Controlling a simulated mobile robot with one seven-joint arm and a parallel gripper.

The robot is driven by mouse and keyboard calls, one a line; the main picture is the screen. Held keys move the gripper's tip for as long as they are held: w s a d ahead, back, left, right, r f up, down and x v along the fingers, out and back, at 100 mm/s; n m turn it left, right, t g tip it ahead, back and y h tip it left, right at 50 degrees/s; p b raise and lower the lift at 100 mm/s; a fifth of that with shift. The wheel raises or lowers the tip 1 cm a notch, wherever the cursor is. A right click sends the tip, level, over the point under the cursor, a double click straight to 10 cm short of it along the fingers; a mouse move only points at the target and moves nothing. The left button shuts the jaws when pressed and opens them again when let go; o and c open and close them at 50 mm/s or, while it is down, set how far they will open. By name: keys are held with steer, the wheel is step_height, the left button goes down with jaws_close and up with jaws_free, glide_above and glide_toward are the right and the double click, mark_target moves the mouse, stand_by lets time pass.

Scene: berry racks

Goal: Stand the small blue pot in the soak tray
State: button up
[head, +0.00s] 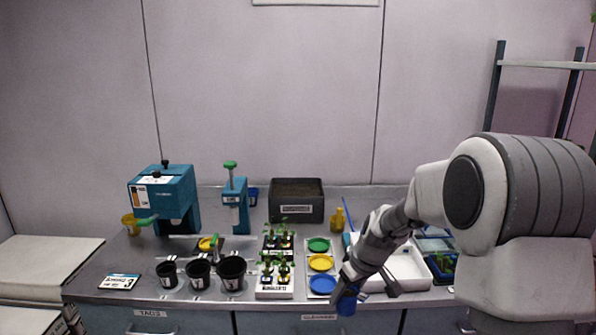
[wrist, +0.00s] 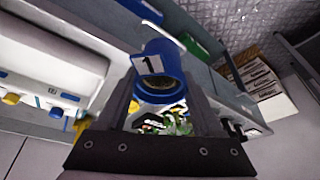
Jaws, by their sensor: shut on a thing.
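The small blue pot (head: 346,304) hangs in my gripper (head: 354,285) at the front edge of the bench, just in front of the blue disc. In the wrist view the pot (wrist: 161,68) sits between the two fingers (wrist: 162,88), with a white label marked 1 and a dark inside. My gripper is shut on it. Green leaves show below the pot's rim there; I cannot tell if they belong to it. A white shallow tray (head: 411,275), seemingly the soak tray, lies right of my gripper, partly hidden by my arm.
A white strip holds green, yellow and blue discs (head: 321,262) left of my gripper. Seedling trays (head: 275,279) and several black pots (head: 231,273) stand further left. A planted dark tray (head: 441,266) is on the right.

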steer(key=s+d+f+m, duration=0.1)
steer(key=s+f+m, duration=0.1)
steer(key=s, duration=0.1)
steer(key=s+f+m+h+p, duration=0.1)
steer(key=s+f+m, duration=0.1)
steer(key=s, duration=0.2)
steer(key=s+d+f+m+t+h, duration=0.1)
steer(key=s+f+m, duration=0.1)
steer(key=s, duration=0.2)
steer(key=shift+d+f, duration=0.3)
steer(key=shift+d, duration=0.05)
steer(key=shift+w, duration=0.1)
steer(key=shift+w+d, duration=0.1)
